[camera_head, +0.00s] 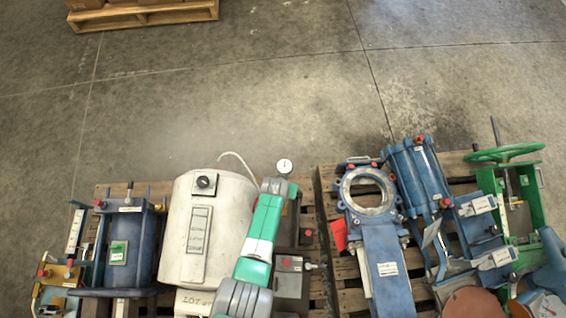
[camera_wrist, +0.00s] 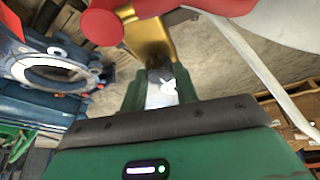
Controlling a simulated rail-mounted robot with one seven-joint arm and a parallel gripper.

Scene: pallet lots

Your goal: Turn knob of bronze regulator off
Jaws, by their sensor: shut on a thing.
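In the wrist view my gripper (camera_wrist: 160,95) is shut, its dark green fingers closed around a small part at the end of a gold-bronze body (camera_wrist: 150,40). I take this body for the bronze regulator and the held part for its knob, which the fingers mostly hide. The knob's turn position cannot be told. A red rounded part (camera_wrist: 102,22) is beside the bronze body at the upper left. In the head view my green and white arm reaches up beside the white tank and covers most of the regulator; a round white gauge (camera_head: 284,166) shows just beyond the arm's end.
The white tank (camera_head: 182,225) is close left of my arm, with a thin white pipe (camera_head: 240,160) curving from its top. A blue cylinder unit (camera_head: 130,245) stands farther left. Blue valves (camera_head: 385,255) and a green handwheel (camera_head: 505,153) fill the right pallet.

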